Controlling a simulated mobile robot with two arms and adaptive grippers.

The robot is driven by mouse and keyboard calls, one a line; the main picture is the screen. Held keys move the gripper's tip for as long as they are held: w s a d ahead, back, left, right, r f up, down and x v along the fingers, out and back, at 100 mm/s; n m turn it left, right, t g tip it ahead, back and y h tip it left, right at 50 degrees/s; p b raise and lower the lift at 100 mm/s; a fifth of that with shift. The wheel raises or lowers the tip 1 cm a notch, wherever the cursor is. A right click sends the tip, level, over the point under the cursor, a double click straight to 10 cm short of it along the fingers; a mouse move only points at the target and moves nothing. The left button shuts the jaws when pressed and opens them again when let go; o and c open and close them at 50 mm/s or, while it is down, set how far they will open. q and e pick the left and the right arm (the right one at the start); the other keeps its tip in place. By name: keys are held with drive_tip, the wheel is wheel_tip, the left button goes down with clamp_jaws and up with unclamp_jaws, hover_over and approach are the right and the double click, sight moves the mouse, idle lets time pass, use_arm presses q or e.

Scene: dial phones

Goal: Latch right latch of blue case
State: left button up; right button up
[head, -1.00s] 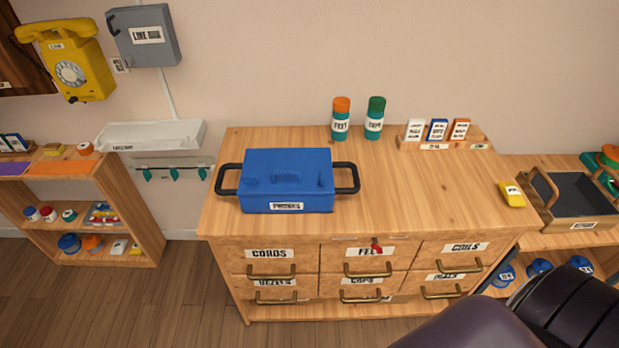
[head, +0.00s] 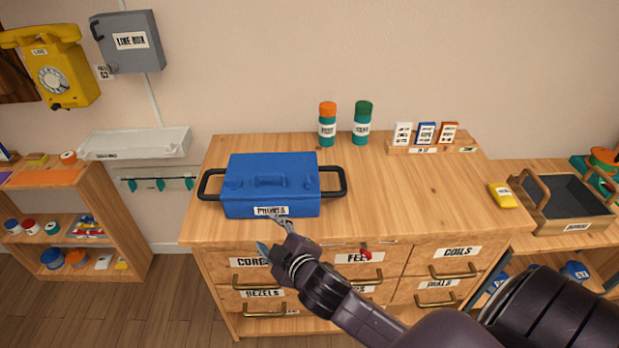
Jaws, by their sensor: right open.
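The blue case (head: 271,178) sits lid down on the left part of the wooden cabinet top. It has black handles at both sides and a white label on its front face. Small raised blue parts show on its lid, but I cannot make out the state of the right latch. My right gripper (head: 269,232) is open and empty, just in front of the case's front face and low by the label. My right arm reaches in from the lower right. My left gripper is out of view.
The cabinet top (head: 420,195) right of the case is clear. Two teal bottles (head: 327,130) and a small card rack (head: 430,149) stand at the back. A yellow block (head: 502,195) lies near the right edge. Labelled drawers (head: 450,262) with brass handles face the front.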

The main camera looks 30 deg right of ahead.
drive_tip(key=w+a+r+n+t+y, duration=0.35)
drive_tip(key=w+r+n, duration=0.2)
drive_tip(key=r, duration=0.35)
drive_tip(key=w+a+r+n+t+y, duration=0.35)
drive_tip(key=r+n, duration=0.25)
drive_tip(key=r, duration=0.3)
drive_tip(key=a+r+n+g+y, duration=0.3)
drive_tip(key=a+r+n+y, duration=0.3)
drive_tip(key=n, duration=0.4)
drive_tip(key=n+g+h, duration=0.8)
drive_tip(key=n+g, duration=0.7)
drive_tip(key=n, duration=0.3)
approach(308, 178)
drive_tip(key=f, duration=0.1)
drive_tip(key=shift+m, duration=0.25)
drive_tip(key=p+x, duration=0.1)
drive_tip(key=x, duration=0.6)
drive_tip(key=shift+w+a+f, duration=0.1)
drive_tip(key=shift+a+f, duration=0.15)
drive_tip(key=shift+a, duration=0.05)
